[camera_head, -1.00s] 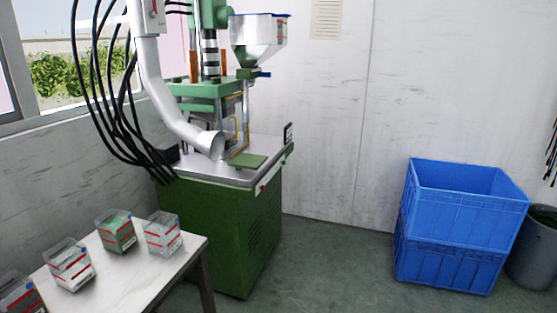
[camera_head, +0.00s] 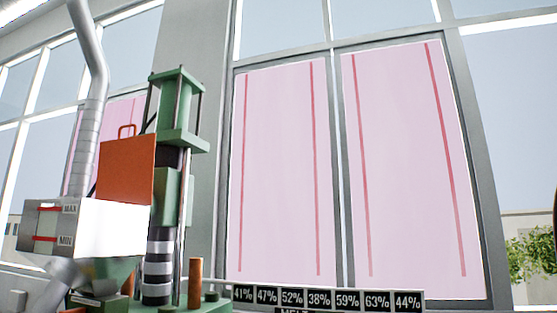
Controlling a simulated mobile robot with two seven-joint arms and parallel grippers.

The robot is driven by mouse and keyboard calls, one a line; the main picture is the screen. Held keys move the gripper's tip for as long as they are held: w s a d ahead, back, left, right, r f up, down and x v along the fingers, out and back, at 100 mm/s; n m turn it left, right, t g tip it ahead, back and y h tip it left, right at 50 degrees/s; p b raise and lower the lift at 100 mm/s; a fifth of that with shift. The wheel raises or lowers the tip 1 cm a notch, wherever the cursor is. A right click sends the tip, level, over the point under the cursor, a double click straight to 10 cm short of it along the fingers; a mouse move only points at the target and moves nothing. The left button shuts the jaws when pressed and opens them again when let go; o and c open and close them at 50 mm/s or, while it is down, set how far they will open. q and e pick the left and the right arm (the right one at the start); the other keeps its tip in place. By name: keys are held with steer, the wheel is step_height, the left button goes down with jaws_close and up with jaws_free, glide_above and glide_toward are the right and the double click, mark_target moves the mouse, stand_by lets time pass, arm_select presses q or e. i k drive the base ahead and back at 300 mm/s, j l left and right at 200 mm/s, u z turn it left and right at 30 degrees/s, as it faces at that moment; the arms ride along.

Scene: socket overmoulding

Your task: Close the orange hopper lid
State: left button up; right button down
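The orange hopper lid (camera_head: 126,170) stands upright, open, above the hopper, with a small orange loop handle (camera_head: 127,130) at its top edge. The hopper (camera_head: 112,230) is a pale box with a MAX and a MIN mark on its left side, narrowing to a green-grey funnel at the bottom of the picture. Its inside cannot be seen from this low angle. Neither of my grippers is in view.
A green machine column (camera_head: 178,110) rises just right of the lid. A silver duct (camera_head: 92,110) runs up at the left. A percentage display (camera_head: 325,298) crosses the bottom. Tall windows with pink panels (camera_head: 278,170) fill the background.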

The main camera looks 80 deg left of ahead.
mark_target(125, 171)
steer(key=u, duration=1.85)
